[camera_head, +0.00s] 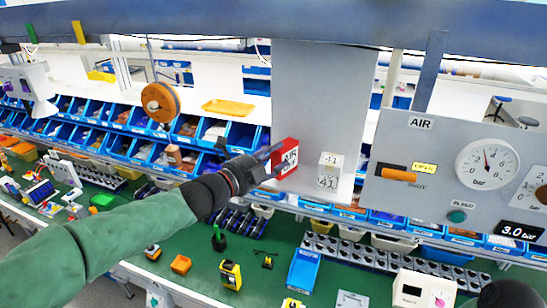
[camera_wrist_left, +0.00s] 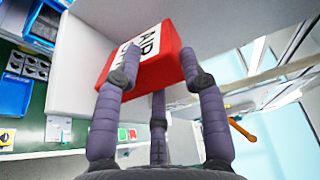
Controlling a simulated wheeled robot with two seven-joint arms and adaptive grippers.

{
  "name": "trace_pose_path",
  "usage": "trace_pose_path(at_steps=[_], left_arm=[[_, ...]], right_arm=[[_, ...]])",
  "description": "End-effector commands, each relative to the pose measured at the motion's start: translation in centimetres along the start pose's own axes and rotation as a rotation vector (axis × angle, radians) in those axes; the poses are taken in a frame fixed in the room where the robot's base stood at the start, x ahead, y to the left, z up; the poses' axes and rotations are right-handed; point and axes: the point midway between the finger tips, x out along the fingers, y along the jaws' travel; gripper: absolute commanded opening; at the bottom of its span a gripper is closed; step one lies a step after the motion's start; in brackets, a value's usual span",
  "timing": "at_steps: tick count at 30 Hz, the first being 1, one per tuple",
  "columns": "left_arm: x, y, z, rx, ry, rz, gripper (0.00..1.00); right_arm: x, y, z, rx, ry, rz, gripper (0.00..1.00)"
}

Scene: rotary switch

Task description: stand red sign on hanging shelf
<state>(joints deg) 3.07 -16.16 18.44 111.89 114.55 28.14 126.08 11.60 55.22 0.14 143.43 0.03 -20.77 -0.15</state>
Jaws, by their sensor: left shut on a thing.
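The red sign (camera_head: 285,157) is a small red block with a white face lettered AIR. My left gripper (camera_head: 268,163) is shut on it. The left wrist view shows the sign (camera_wrist_left: 150,58) tilted between the gripper fingers (camera_wrist_left: 158,85). The hanging shelf (camera_head: 318,100) is a tall grey panel with a narrow ledge at its bottom. The sign is in front of the panel's lower left part, close above the ledge; I cannot tell if they touch. A dark rounded part at the lower right edge may be my right gripper (camera_head: 510,293); its fingers are hidden.
A white block marked 41 (camera_head: 328,170) stands on the ledge, right of the sign. A grey gauge panel (camera_head: 430,150) with an orange handle (camera_head: 399,175) is further right. Blue bins line the back. The green bench (camera_head: 190,285) below holds several small parts.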

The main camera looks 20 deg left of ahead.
Motion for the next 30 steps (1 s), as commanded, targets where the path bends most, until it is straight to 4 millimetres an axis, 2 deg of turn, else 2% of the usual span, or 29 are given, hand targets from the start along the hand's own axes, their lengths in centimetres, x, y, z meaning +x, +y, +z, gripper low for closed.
trace_pose_path(at_steps=[16, 17, 19, 20, 30], left_arm=[[0.03, 0.99, -0.04, 0.0, 0.0, 0.0, 0.0], [0.03, 0.96, -0.04, 0.0, 0.0, 0.0, 0.47], [0.03, 0.92, -0.04, 0.0, 0.0, 0.0, 0.66], [0.03, 0.92, -0.04, 0.0, 0.0, 0.0, 0.69], [-0.08, 0.95, -0.04, 0.0, 0.0, 0.001, 0.69]], right_arm=[[0.81, 0.29, -0.03, 0.0, 0.0, 0.0, 0.69], [0.78, 0.28, -0.03, 0.0, 0.0, 0.0, 0.69], [0.74, 0.26, -0.03, 0.0, 0.0, 0.0, 0.69], [0.73, 0.26, -0.03, 0.0, 0.0, 0.0, 0.69], [0.73, 0.26, -0.04, 0.0, 0.0, 0.0, 0.69]])
